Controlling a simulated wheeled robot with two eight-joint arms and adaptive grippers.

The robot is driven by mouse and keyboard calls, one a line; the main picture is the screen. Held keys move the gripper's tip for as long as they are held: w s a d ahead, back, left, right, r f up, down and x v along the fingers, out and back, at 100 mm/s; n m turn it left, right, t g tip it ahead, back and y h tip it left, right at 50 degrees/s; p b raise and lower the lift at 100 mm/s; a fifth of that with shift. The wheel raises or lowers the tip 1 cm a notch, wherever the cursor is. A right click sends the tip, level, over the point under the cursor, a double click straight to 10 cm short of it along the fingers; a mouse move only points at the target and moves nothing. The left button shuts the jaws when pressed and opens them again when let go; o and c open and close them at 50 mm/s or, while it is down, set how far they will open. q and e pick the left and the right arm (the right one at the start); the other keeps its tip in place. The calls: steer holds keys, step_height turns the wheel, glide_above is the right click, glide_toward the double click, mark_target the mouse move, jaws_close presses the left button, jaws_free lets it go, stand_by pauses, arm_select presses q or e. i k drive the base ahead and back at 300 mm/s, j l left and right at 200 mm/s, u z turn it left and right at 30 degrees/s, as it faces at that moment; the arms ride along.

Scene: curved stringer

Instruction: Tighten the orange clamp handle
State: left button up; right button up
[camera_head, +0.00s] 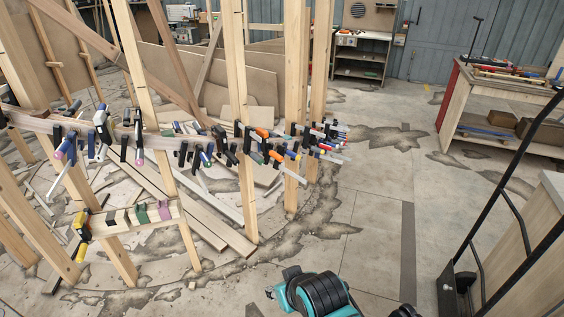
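A curved wooden stringer (42,124) runs between upright wooden posts, with a dense row of bar clamps along it. One orange clamp handle (262,133) shows near the middle of the row, just right of a post. A second orange clamp handle (276,156) sits a little lower and to the right. Both are small and crowded by dark clamp bodies, so I cannot tell how tight they are. Neither of my grippers shows in the head view.
A low board with clamps (120,218) crosses the left posts. A teal and black object (322,294) is at the bottom edge. A black-framed cart (480,255) and a workbench (480,95) stand right. Loose planks (205,218) lie behind the posts. Floor right of the posts is mostly clear.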

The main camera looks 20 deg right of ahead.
mark_target(274, 154)
steer(key=i+l, duration=0.1)
steer(key=l, duration=0.3)
steer(key=i+l+z, duration=0.15)
steer(key=l, duration=0.3)
steer(key=i+l, duration=0.15)
steer(key=l, duration=0.25)
steer(key=i+l+z, duration=0.15)
steer(key=i+l, duration=0.25)
steer(key=i+j, duration=0.15)
steer(key=i, duration=0.1)
